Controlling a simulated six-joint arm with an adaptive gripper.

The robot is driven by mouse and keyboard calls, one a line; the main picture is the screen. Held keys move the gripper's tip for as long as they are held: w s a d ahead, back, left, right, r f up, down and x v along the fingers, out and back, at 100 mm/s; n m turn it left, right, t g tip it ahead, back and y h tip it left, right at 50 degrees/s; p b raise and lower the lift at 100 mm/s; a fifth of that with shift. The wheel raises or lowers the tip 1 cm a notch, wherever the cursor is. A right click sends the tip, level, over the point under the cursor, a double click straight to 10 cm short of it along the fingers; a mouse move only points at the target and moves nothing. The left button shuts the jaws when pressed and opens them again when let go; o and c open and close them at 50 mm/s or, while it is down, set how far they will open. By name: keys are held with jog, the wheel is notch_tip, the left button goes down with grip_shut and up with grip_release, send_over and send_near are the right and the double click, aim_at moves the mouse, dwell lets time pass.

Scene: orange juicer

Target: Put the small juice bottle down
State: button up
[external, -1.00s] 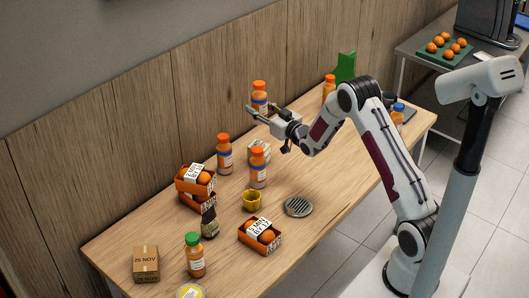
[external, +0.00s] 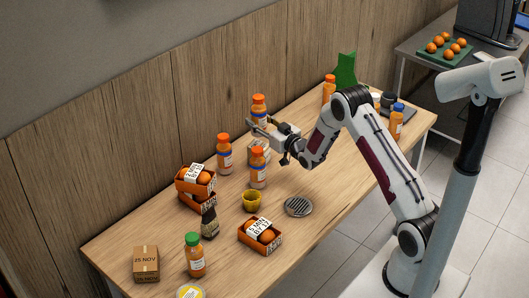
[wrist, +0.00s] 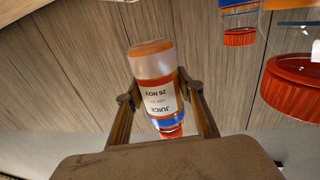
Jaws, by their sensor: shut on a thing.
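The small juice bottle (external: 259,106) is orange with an orange-red cap, a blue band and a white label. My gripper (external: 259,123) is shut around it near the back wall. In the wrist view the bottle (wrist: 153,75) appears cap-down, between the two fingers of my gripper (wrist: 161,95); its label reads JUICE, 26 NOV. In the external view it is upright. My fingers hide its lower part there, so I cannot tell whether its base touches the wooden table (external: 330,165).
A yellow cup (external: 251,201), round grate (external: 298,207) and orange crates (external: 196,188) (external: 260,238) lie nearer the front. Another bottle (external: 329,91) stands back right.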

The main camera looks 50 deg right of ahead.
jog(key=shift+f, duration=0.3)
jog(key=shift+f, duration=1.85)
jog(key=shift+f, duration=0.1)
jog(key=o, duration=1.4)
jog(key=shift+f, duration=0.1)
jog(key=shift+c, duration=0.2)
jog(key=s+a, duration=0.1)
jog(key=s, duration=1)
jog(key=shift+s+a, duration=0.4)
